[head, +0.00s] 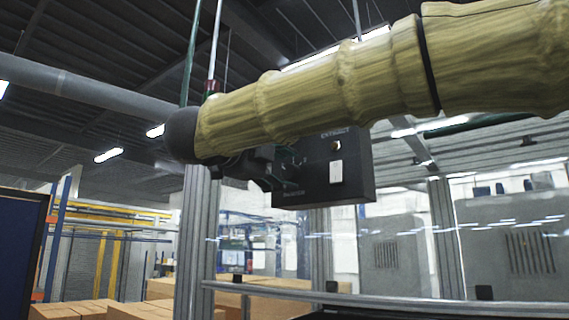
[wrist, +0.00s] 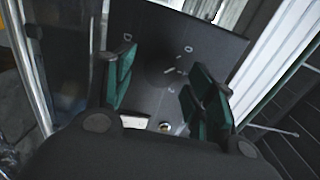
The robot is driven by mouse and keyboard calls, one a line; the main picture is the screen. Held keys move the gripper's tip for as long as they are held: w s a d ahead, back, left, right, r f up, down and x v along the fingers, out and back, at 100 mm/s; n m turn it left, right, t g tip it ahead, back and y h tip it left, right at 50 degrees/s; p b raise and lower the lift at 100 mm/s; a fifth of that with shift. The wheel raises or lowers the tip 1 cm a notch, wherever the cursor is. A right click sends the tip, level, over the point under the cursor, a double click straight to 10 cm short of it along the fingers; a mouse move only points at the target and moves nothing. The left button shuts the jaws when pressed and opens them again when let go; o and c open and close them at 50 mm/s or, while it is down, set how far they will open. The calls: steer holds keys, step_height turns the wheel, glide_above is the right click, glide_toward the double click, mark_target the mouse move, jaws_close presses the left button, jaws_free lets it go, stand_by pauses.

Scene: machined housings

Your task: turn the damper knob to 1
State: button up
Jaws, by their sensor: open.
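A dark control box (head: 352,188) with white lettering along its top and bottom edges hangs in the middle of the head view. Its panel (wrist: 205,42) also shows in the wrist view. The damper knob (wrist: 160,73) is a dark round shape on that panel, with pale marks around it; its pointer setting is too small to read. My gripper (head: 290,168) is at the left part of the box and covers the knob in the head view. In the wrist view my gripper (wrist: 161,70) is open, its green fingers on either side of the knob. I cannot tell whether they touch it.
The box also carries a small round brass-coloured part (head: 336,145) and a white plate (head: 336,172), right of my gripper. A grey upright post (head: 196,240) stands to the left, and a horizontal rail (head: 400,302) runs below. Cardboard boxes (head: 165,290) are behind.

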steer(key=shift+w+d, duration=0.3)
steer(key=c, duration=1.1)
steer(key=shift+o, duration=0.2)
